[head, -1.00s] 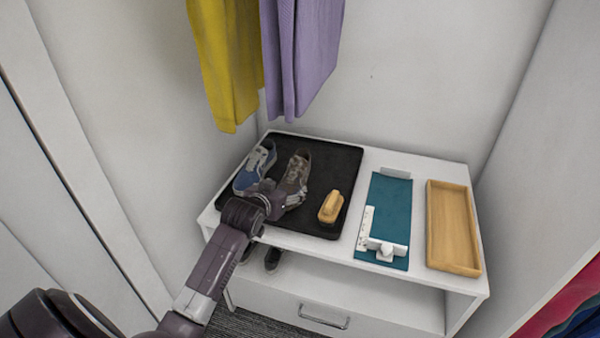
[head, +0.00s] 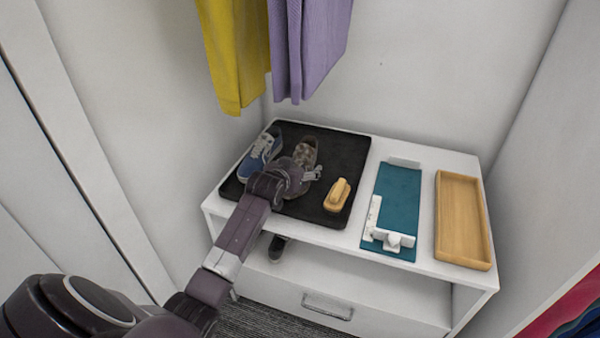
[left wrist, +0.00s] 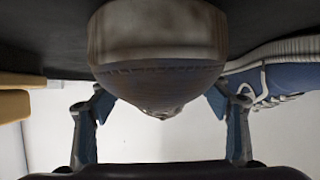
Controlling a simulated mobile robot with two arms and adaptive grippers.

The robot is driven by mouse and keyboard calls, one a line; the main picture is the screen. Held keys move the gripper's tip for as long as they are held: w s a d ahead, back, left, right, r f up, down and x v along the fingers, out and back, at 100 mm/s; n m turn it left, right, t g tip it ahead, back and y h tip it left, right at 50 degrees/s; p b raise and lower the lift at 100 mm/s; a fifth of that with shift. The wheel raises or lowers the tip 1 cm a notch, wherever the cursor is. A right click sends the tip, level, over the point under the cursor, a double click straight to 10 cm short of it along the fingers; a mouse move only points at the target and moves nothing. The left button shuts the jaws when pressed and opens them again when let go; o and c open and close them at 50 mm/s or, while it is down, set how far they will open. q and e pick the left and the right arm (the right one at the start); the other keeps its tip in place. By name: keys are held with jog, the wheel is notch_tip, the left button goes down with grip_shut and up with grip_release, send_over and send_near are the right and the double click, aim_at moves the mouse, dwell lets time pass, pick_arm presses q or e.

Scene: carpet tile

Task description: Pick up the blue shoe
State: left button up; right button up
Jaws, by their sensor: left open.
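The blue shoe (head: 260,155) lies at the left of a black mat (head: 348,150) on the white bench. It has pale laces and shows at the right edge of the left wrist view (left wrist: 285,76). A brown-grey patterned shoe (head: 306,151) lies just right of it, partly hidden by my gripper. My left gripper (head: 314,174) is open over the near end of the patterned shoe. In the left wrist view the open fingers (left wrist: 160,100) stand on either side of the patterned shoe's rounded end (left wrist: 158,60); the blue shoe is outside them. My right gripper is not in view.
A wooden brush (head: 338,195) lies at the mat's right. A teal mat (head: 399,190) with white parts and a wooden tray (head: 462,220) are farther right. Yellow (head: 233,55) and purple (head: 308,45) garments hang above. A dark shoe (head: 277,247) sits on the shelf below.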

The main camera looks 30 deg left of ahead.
pick_arm(q)
jog(key=shift+w+a+f, duration=0.1)
jog(key=shift+w, duration=0.15)
jog(key=c, duration=1.4)
jog(key=shift+c, duration=0.2)
jog(key=shift+r, duration=0.2)
